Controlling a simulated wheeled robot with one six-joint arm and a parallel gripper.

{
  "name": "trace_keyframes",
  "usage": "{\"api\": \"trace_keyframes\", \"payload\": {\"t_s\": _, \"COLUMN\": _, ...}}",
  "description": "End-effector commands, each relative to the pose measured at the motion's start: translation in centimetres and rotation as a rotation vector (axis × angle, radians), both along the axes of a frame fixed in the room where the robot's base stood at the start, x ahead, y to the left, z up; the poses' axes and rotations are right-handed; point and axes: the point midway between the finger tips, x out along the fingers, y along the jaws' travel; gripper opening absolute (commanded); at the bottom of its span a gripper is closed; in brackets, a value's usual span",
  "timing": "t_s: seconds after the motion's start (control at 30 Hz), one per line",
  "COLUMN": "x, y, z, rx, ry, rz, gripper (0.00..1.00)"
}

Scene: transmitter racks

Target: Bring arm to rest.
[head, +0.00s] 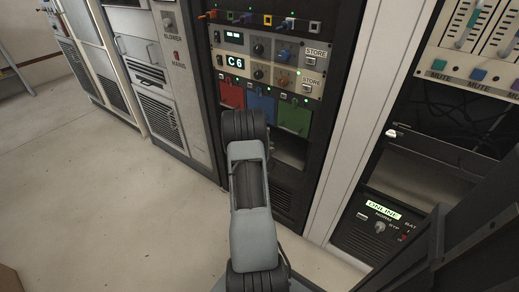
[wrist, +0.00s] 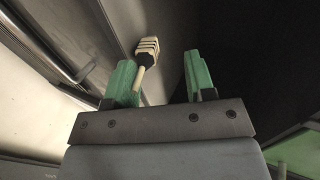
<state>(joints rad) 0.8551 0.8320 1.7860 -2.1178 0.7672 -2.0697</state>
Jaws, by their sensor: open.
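My arm (head: 252,190) reaches up from the bottom of the head view toward the centre rack. Its dark upper joint (head: 244,125) covers part of the rack's front, and my gripper is hidden behind it there. In the wrist view my gripper (wrist: 161,75) shows two green fingers standing apart with nothing held between them. A pale ridged knob on a thin stem (wrist: 147,47) shows near the left finger; I cannot tell whether they touch.
The centre rack has red (head: 231,95), blue (head: 261,105) and green (head: 293,117) panels above an open bay (head: 290,150). A right rack holds an "ONLINE" unit (head: 378,220). Grey cabinets (head: 150,75) stand left.

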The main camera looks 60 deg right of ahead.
Motion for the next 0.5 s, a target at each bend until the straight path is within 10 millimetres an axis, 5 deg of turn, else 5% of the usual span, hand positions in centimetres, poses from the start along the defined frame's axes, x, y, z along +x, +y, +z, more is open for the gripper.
{"api": "trace_keyframes", "payload": {"t_s": 0.2, "x": 0.0, "y": 3.8, "z": 2.8, "rx": -0.010, "ry": -0.003, "rz": -0.001, "gripper": 0.50}}
{"api": "trace_keyframes", "payload": {"t_s": 0.5, "x": 0.0, "y": 7.1, "z": 4.4, "rx": -0.016, "ry": -0.004, "rz": -0.002, "gripper": 0.50}}
